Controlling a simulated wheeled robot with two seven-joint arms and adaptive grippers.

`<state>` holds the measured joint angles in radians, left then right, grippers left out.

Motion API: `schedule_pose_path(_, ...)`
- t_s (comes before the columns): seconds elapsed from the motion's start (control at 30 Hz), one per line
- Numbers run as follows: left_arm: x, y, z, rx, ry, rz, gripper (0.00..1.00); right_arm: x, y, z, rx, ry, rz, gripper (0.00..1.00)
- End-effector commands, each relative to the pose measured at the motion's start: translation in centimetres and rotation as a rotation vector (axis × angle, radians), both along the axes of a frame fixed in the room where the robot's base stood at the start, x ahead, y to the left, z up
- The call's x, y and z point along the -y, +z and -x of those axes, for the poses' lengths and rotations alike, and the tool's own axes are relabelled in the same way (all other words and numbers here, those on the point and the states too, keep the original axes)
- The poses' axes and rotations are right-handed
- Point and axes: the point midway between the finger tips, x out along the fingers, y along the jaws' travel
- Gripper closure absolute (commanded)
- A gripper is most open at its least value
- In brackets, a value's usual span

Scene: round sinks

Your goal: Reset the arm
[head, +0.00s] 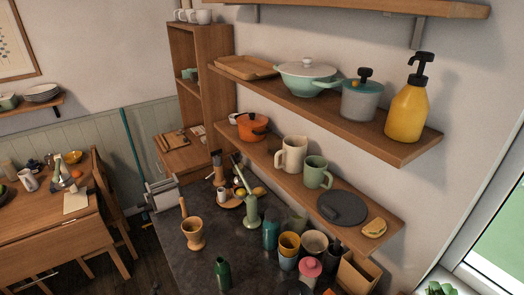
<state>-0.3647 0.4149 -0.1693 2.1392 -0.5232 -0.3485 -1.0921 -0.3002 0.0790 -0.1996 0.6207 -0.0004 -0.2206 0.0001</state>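Neither of my grippers can be made out in the head view, and no arm reaches in over the counter or the shelves. Whether they are open or shut does not show. The task names no object. A small dark shape at the bottom edge, left of the counter, is too small to identify.
The dark counter (187,262) holds a mortar (193,234), a green bottle (222,273), a teal cup (270,235) and several other cups. Wall shelves above carry a yellow pump bottle (407,112), pots and mugs. A wooden table (62,238) stands left, with floor between.

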Motion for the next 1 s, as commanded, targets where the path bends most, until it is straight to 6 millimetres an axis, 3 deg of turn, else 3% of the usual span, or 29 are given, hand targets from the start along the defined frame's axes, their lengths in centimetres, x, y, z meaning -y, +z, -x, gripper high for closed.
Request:
schedule_pose_path(0.1,-3.0,-3.5,3.1,-0.139,0.233,0.331,0.42,0.0,0.0,0.0,0.000,0.000,0.000,0.62)
schedule_pose_path(0.2,-4.4,-7.0,6.6,-0.252,0.436,0.600,0.42,0.0,0.0,0.0,0.000,0.000,0.000,0.62)
schedule_pose_path(0.4,-4.1,-12.5,14.5,-0.439,0.815,1.025,0.42,0.0,0.0,0.0,0.000,0.000,0.000,0.62)
schedule_pose_path(0.6,-2.3,-15.1,20.4,-0.554,1.082,1.254,0.42,0.0,0.0,0.0,0.000,0.000,0.000,0.62)
schedule_pose_path(0.87,0.6,-16.5,26.6,-0.667,1.366,1.436,0.42,0.0,0.0,0.0,0.000,0.000,0.000,0.62)
schedule_pose_path(1.0,0.7,-19.8,26.1,-0.683,1.381,1.429,0.42,0.0,0.0,0.0,0.000,0.000,0.000,0.62)
